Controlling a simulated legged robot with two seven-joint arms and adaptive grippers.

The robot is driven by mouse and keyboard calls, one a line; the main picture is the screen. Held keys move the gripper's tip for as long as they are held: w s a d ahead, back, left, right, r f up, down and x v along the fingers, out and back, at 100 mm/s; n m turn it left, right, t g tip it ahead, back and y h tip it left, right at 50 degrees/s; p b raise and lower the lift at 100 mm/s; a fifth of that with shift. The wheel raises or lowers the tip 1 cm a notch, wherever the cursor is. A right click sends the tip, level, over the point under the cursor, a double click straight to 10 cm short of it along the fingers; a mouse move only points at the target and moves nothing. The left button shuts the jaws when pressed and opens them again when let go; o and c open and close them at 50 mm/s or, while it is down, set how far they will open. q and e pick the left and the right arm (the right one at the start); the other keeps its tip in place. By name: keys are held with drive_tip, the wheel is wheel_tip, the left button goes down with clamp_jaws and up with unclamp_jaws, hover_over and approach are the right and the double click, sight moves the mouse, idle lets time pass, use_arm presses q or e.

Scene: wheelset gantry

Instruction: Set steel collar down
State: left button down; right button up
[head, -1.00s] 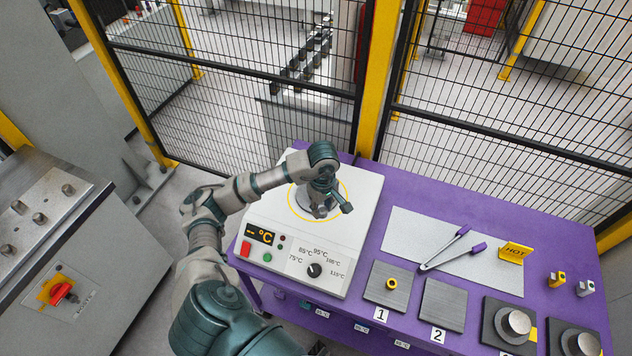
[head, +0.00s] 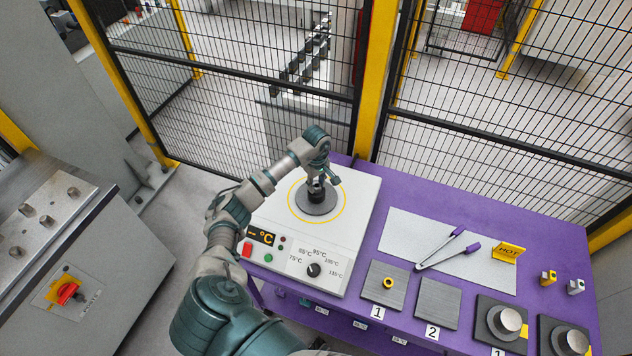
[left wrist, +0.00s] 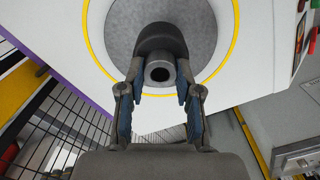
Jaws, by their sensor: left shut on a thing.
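The steel collar is a short grey ring with a round bore, and it shows between the fingers in the left wrist view (left wrist: 160,72). My left gripper (head: 319,182) is shut on it, with a blue-padded finger on each side in the left wrist view (left wrist: 158,85). In the head view the gripper is over the round grey plate (head: 318,207) of the white heater (head: 360,215), inside its yellow circle. A dark rounded shape lies beside the collar in the wrist view. I cannot tell whether the collar touches the plate. My right gripper is not in view.
The heater has a dial (head: 314,269) and buttons at its front. Purple-handled tongs (head: 440,250) lie on a grey mat. Pad 1 (head: 375,293) holds a yellow ring; pad 2 (head: 436,303) is bare. Steel cylinders (head: 508,321) sit on pads farther right. A mesh fence stands behind.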

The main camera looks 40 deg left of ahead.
sight(316, 185)
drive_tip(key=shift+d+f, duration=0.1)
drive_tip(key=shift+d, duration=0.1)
use_arm(q)
drive_tip(key=c, duration=0.8)
unclamp_jaws()
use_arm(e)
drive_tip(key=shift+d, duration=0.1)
use_arm(q)
drive_tip(key=shift+a, duration=0.1)
wheel_tip(316, 185, up, 12)
drive_tip(key=shift+r+b, duration=0.1)
drive_tip(key=shift+b, duration=1.05)
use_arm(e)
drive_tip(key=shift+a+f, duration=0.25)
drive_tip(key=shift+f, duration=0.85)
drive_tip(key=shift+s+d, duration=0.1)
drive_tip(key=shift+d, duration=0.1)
